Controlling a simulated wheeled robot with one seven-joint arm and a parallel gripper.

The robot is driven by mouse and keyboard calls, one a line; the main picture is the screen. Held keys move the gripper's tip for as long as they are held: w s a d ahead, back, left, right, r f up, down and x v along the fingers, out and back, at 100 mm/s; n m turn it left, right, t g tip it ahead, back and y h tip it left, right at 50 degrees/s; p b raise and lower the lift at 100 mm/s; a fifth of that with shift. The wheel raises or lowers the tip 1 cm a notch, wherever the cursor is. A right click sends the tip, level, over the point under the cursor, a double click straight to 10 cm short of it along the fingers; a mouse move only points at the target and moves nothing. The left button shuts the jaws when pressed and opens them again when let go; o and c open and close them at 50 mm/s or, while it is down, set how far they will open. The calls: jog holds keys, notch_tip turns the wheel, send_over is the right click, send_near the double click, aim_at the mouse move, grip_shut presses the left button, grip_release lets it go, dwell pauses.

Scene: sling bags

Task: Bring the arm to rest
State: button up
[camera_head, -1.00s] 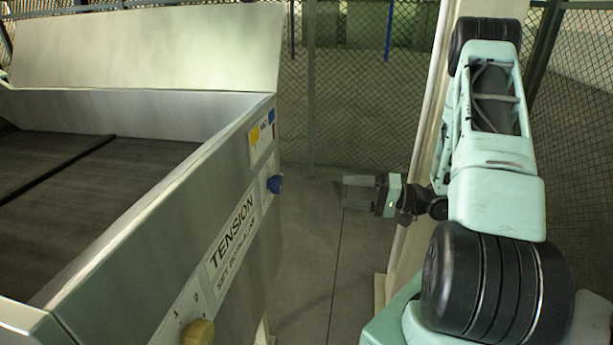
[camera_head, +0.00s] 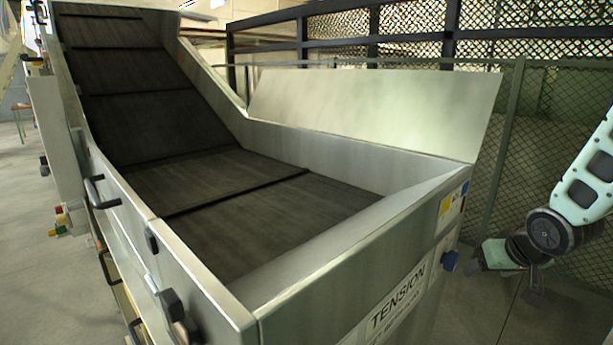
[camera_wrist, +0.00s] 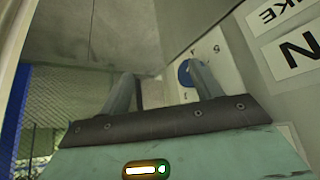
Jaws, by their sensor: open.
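My gripper (camera_wrist: 161,80) is open in the wrist view, its two grey fingers apart with nothing between them. Its mint body also shows at the right of the head view (camera_head: 490,256), beside the near right corner of the metal conveyor hopper (camera_head: 375,150). The fingers are hard to make out there. In the wrist view the right finger partly covers a blue knob (camera_wrist: 184,73) on the panel; I cannot tell whether they touch. My arm comes in from the right edge, its upper part out of frame.
The hopper fills the middle and leads to a dark sloped belt (camera_head: 125,120). A mesh fence (camera_head: 545,130) stands behind my arm. Open floor (camera_head: 35,225) lies at the left.

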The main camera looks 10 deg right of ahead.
jog(key=s+a+r+n+g, duration=0.1)
jog(key=s+a+n+g, duration=0.1)
jog(key=s+a, duration=0.6)
jog(key=s+a+r+n+g+y, duration=0.1)
jog(key=s+a+r+n+g, duration=0.1)
jog(key=s+a+n, duration=0.2)
jog(key=s+a+r+n+g, duration=0.1)
jog(key=s+a+n+g, duration=0.1)
jog(key=s+a, duration=0.9)
jog(key=a+n, duration=0.1)
jog(key=a, duration=0.5)
jog(key=shift+s+r+n+g+y, duration=0.3)
jog(key=shift+g, duration=0.1)
